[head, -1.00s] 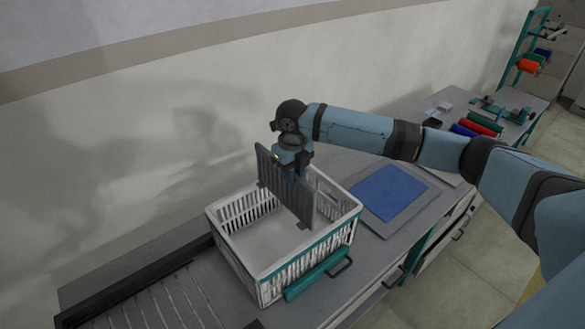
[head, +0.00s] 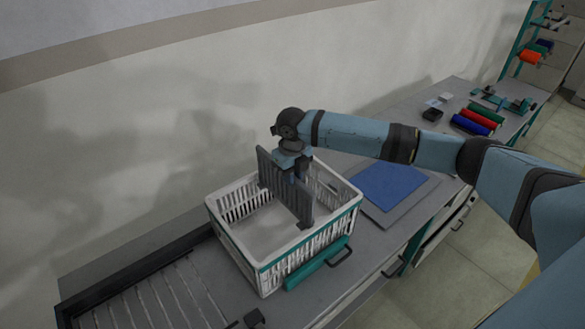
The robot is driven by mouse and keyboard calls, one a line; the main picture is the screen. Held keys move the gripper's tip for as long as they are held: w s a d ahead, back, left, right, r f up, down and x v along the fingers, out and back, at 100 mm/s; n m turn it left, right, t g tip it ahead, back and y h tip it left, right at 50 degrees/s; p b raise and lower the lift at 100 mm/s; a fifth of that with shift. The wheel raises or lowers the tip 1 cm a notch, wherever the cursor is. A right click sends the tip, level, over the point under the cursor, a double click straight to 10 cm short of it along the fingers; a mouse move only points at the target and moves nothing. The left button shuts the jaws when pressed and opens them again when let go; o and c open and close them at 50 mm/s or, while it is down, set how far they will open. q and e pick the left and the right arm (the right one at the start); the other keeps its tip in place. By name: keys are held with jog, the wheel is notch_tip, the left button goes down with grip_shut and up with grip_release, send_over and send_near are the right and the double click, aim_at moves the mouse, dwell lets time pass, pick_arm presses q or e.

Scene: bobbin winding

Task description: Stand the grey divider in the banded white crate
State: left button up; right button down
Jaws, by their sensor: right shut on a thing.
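The grey divider (head: 283,190) is an upright slatted panel, held across the middle of the banded white crate (head: 237,259). Its lower part is inside the crate and its upper edge stands above the rim. The crate is white and slotted, with a teal band along its front rim. My right gripper (head: 293,172) is shut on the divider's top edge, over the crate. The fingertips are partly hidden by the wrist and the divider. I cannot tell whether the divider touches the crate floor. My left gripper is not in view.
A blue mat (head: 391,187) on a grey board lies right of the crate. Red, blue and green spools (head: 478,120) lie farther back on the bench. A slatted roller track (head: 150,303) is at the lower left. The wall runs behind the bench.

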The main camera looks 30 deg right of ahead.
aim_at(292, 212)
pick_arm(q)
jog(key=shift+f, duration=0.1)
pick_arm(e)
jog(key=shift+f, duration=0.45)
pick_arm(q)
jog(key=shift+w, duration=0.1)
